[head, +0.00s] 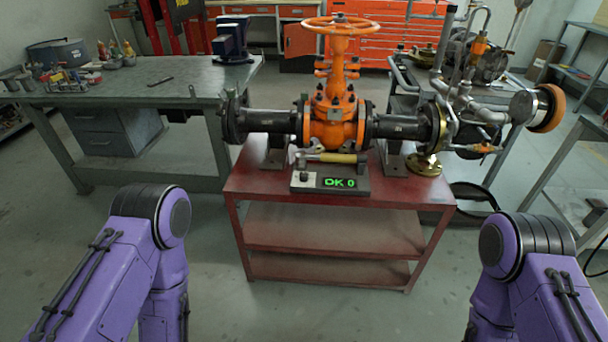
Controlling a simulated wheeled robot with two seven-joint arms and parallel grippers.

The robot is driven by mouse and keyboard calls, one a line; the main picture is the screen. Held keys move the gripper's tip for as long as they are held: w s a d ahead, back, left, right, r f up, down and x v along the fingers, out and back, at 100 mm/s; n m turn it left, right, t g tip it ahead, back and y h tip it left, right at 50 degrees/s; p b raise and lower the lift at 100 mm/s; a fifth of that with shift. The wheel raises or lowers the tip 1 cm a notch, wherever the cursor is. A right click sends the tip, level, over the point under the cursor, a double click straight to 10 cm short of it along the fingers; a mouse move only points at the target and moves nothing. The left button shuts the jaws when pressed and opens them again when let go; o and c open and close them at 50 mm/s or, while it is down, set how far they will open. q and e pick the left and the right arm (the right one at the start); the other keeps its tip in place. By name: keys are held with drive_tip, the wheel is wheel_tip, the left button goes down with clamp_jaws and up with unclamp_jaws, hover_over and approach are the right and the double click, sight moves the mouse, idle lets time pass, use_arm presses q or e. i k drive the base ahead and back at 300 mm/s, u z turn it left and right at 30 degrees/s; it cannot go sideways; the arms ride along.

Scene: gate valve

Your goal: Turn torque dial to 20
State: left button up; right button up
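A small torque device (331,180) lies flat at the front of the red table, below the orange gate valve (336,118). Its green display (338,183) reads "OK 0". A small dark dial (304,176) sits at the left end of the device, on a pale panel. Its marks are too small to read. A tool with a yellowish handle (338,158) lies just behind the device. My two purple arms come in from the lower left and lower right, apart from the table. Both grippers are out of view.
The red table (410,196) carries the valve and its dark pipes. A grey workbench (130,88) with a vise (231,38) stands at the left. Pipework with an orange-rimmed wheel (548,107) juts out at the right. The floor before the table is clear.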

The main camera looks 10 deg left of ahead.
sight(303, 176)
drive_tip(key=k, duration=0.5)
drive_tip(key=u, duration=1)
drive_tip(key=i, duration=1.05)
drive_tip(key=z, duration=0.5)
